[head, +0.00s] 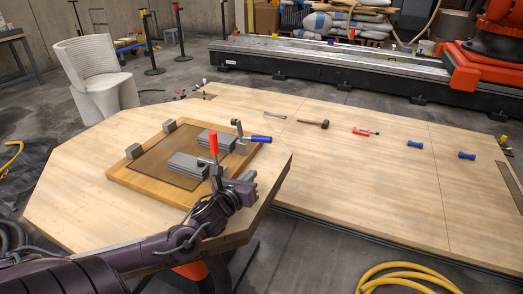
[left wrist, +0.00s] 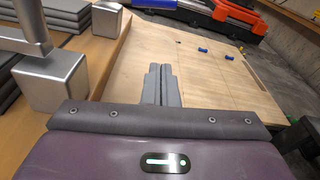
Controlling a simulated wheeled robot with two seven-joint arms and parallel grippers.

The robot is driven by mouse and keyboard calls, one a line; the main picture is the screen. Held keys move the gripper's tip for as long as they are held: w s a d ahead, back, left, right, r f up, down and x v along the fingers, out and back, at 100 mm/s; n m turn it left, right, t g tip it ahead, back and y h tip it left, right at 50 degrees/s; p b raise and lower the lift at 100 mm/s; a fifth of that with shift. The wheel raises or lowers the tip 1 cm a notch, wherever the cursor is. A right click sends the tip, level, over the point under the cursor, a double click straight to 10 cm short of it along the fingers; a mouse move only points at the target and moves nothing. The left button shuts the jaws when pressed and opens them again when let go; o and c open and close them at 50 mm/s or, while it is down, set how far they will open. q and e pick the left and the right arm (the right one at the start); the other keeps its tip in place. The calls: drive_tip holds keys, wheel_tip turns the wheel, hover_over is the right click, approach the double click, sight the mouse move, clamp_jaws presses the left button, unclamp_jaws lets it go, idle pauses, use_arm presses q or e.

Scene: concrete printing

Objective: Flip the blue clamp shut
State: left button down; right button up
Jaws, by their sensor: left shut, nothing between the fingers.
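The blue clamp (head: 258,139) is at the far right corner of the wooden board (head: 119,179). Its blue handle lies nearly flat and points right, past the board edge. A dark-tipped arm stands up beside it. A red-handled clamp (head: 214,142) stands upright nearer to me. My left gripper (head: 248,177) is at the board's near right edge, in front of and apart from the blue clamp. In the left wrist view its fingers (left wrist: 163,84) are together and empty. The blue clamp's handle does not show there. My right gripper is not in view.
Grey slab stacks (head: 188,166) lie on the board, and metal blocks (head: 134,151) stand at its edges. The wooden table (head: 350,190) is mostly clear to the right, with a mallet (head: 314,123), a red tool (head: 364,132) and blue pieces (head: 415,144) farther back.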

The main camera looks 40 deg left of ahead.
use_arm(q)
drive_tip(key=x, duration=0.8)
drive_tip(key=r, duration=0.2)
drive_tip(key=w+a+r, duration=0.1)
drive_tip(key=shift+w+p, duration=0.15)
drive_tip(key=shift+p, duration=0.15)
drive_tip(key=shift+w+r, duration=0.1)
drive_tip(key=shift+r, duration=0.15)
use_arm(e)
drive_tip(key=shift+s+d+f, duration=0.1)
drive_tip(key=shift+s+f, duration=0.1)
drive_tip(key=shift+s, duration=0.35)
use_arm(q)
drive_tip(key=shift+a, duration=0.1)
drive_tip(key=shift+r, duration=0.15)
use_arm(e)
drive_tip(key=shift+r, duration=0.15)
